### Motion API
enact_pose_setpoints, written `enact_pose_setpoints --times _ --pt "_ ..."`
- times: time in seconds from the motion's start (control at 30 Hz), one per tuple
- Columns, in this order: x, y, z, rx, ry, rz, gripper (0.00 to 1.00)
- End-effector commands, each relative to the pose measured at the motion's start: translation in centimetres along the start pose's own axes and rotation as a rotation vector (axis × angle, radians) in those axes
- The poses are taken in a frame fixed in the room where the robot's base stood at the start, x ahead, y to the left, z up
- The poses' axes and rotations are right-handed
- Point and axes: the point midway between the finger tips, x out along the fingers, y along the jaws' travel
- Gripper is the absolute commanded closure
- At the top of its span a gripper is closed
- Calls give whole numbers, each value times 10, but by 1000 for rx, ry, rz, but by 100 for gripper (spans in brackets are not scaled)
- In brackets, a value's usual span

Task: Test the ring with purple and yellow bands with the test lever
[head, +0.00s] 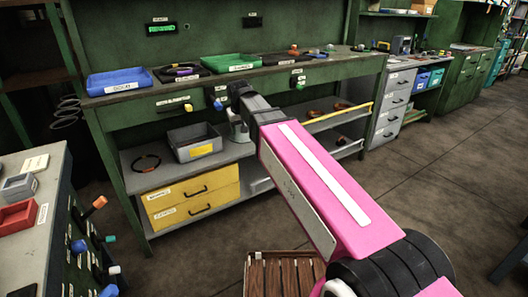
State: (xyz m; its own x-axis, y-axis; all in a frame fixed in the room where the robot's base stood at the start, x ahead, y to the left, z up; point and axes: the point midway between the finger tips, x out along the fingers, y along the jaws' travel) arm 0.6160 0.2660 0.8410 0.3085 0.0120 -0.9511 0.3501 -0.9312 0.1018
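A dark ring with a purple band and what looks like a yellow band (183,70) lies on a black pad on the green workbench. It sits between the blue tray and the green tray. My gripper (238,92) is at the bench's front edge, to the right of the ring and apart from it. Its fingers are dark, small and partly hidden by my wrist, so I cannot tell whether they are open.
A blue tray (118,81) and a green tray (229,63) stand on the bench. Knobs (299,84) jut from its front. Below are a grey bin (196,142), a dark ring (146,163) and yellow drawers (190,200). Another bench (45,235) stands left.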

Motion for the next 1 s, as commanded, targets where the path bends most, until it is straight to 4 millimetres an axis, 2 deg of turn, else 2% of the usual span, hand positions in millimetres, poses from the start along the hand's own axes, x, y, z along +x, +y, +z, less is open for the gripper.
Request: enact_pose_setpoints --times 0.6,0.8,1.0 --pt "64 53 57 77 -75 -1 39" --pt "75 61 68 91 -88 -3 39" --pt "78 64 71 95 -92 -3 39"
